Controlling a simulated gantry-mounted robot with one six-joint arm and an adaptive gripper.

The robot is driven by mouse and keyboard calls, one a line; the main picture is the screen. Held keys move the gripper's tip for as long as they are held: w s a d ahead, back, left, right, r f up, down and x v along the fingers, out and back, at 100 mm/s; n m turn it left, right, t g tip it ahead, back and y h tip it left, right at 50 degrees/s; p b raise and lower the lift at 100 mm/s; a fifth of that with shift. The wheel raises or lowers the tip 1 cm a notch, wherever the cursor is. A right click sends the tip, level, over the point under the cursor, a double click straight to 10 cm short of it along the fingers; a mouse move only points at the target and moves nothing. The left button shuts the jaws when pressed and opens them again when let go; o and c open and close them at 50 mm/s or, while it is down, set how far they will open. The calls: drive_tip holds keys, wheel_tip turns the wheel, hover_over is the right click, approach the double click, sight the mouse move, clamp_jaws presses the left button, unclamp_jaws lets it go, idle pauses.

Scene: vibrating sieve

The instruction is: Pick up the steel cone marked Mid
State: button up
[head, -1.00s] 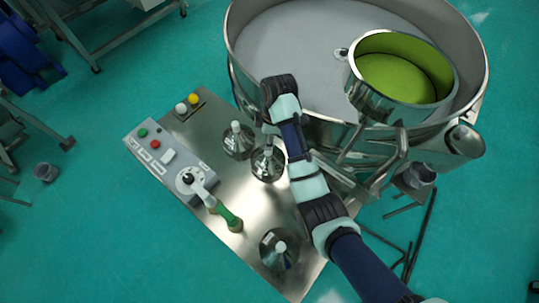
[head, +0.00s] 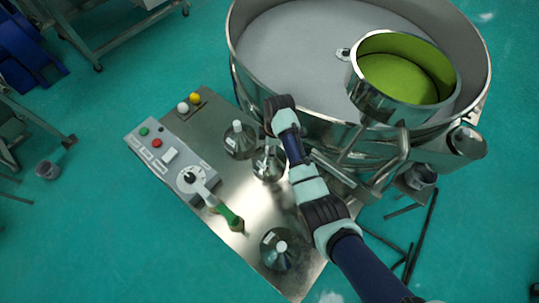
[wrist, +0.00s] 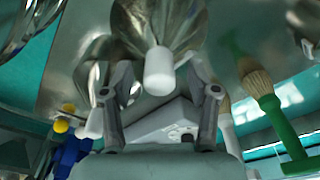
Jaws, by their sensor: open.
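Three steel cones with white knobs stand on the steel table: a rear cone (head: 239,142), a middle cone (head: 268,166) and a front cone (head: 280,252). I cannot read any marking, so I cannot tell which is Mid. My gripper (wrist: 159,82) is open in the wrist view. The white knob of one cone (wrist: 165,25) shows between its fingers, with no visible grip. In the head view my gripper is over the middle cone, mostly hidden by my arm. A second cone (wrist: 95,72) is left of it in the wrist view.
A grey control box (head: 172,158) with buttons and a lever lies left on the table (head: 235,190). White and yellow knobs (head: 195,98) are behind. The large sieve drum (head: 300,122) with a green-lined pot (head: 380,101) stands right.

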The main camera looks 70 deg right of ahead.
clamp_jaws()
drive_tip(key=shift+r, duration=0.1)
idle(0.4)
